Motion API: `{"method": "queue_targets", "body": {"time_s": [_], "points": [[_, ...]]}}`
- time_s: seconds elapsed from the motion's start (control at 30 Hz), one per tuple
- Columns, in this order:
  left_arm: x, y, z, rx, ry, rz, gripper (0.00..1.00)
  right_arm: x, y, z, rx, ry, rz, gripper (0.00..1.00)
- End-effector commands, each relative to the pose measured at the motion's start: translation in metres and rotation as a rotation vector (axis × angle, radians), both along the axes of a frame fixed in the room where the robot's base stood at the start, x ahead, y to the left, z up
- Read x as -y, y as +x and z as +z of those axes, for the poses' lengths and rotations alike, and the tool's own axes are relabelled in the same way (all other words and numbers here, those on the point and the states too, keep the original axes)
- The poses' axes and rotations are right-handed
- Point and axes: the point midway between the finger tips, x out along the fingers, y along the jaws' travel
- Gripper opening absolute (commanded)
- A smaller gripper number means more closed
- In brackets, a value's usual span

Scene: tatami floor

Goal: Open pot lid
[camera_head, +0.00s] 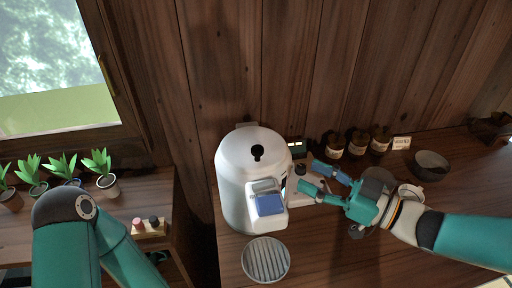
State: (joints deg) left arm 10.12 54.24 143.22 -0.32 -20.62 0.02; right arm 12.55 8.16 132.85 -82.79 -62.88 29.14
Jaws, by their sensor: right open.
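The pot (232,190) is a white, rounded appliance standing upright on the wooden counter. A black keyhole-shaped mark shows on its top (256,140), which looks closed. A blue-grey panel (269,203) sits on its front spout. My right gripper (307,174) is open, its two teal and blue fingers pointing left at the pot's right side. Its fingertips are close to the pot, with no clear contact, and nothing shows between them. My left arm comes in at the lower left, but its gripper is out of view.
A round slatted tray (265,260) lies in front of the pot. Dark labelled jars (357,143), a grey bowl (431,165) and a white cup (411,192) stand to the right. Several potted plants (101,172) line the left counter. A wooden wall is close behind the pot.

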Motion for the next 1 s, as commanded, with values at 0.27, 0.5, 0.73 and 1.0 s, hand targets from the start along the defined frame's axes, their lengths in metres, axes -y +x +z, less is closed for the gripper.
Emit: {"method": "queue_targets", "body": {"time_s": [0.27, 0.5, 0.73, 1.0], "points": [[0.000, 0.000, 0.009, 0.001, 0.000, 0.000, 0.00, -0.053, 0.033, 0.001, -0.001, 0.000, 0.008, 0.53], [0.000, 0.000, 0.016, 0.001, 0.000, 0.000, 0.00, -0.092, 0.060, 0.001, -0.001, -0.002, 0.006, 0.53], [0.000, 0.000, 0.020, 0.001, 0.000, 0.000, 0.00, -0.112, 0.074, 0.001, 0.000, -0.001, 0.003, 0.53], [0.000, 0.000, 0.020, 0.001, 0.000, 0.000, 0.00, -0.116, 0.076, 0.000, -0.001, -0.001, 0.001, 0.53]]}}
